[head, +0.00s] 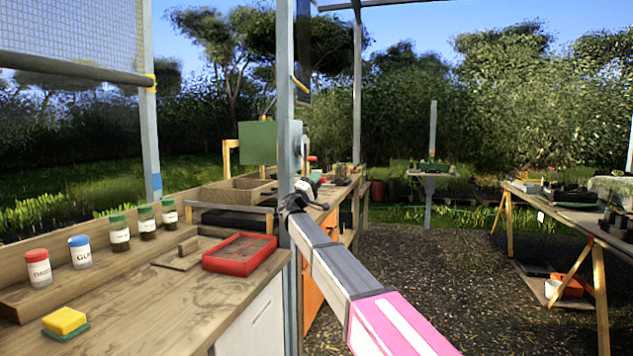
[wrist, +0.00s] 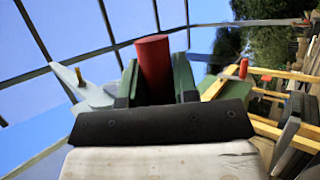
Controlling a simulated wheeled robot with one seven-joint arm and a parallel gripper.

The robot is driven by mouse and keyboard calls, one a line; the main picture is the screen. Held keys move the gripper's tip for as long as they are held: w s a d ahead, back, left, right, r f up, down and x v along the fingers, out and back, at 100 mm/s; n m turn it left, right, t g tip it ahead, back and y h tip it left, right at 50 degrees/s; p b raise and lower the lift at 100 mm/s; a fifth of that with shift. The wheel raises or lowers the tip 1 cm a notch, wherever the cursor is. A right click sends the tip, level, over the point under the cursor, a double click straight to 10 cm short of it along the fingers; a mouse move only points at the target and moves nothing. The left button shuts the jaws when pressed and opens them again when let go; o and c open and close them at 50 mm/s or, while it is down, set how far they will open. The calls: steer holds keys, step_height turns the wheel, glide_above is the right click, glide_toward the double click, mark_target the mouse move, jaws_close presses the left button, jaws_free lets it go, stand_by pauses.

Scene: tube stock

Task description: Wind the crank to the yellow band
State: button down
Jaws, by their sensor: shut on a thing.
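In the wrist view, a red cylindrical crank handle (wrist: 153,62) stands between the green fingers of my gripper (wrist: 156,88), which is shut on it. The rest of the crank is hidden. In the head view my gripper (head: 314,185) is beyond the near grey post, small and partly covered by my arm. At the upper left, a dark roller bar (head: 75,69) hangs with mesh above it. Its right end meets a post at the yellow band (head: 150,82). A blue band (head: 155,181) is lower on that post.
The wooden bench (head: 190,275) at left holds a red tray (head: 240,253), lidded jars and a yellow sponge (head: 64,320). A grey post (head: 286,120) stands close to my arm. Another red knob (wrist: 243,68) shows in the wrist view. Gravel floor (head: 440,260) is open at right.

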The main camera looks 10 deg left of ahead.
steer(key=c, duration=0.9)
jaws_free()
steer(key=shift+w+y, duration=0.15)
steer(key=shift+y, duration=0.15)
steer(key=shift+f, duration=0.1)
steer(key=v, duration=1)
steer(key=shift+s+a+f, duration=0.2)
steer(key=shift+s+f, duration=0.05)
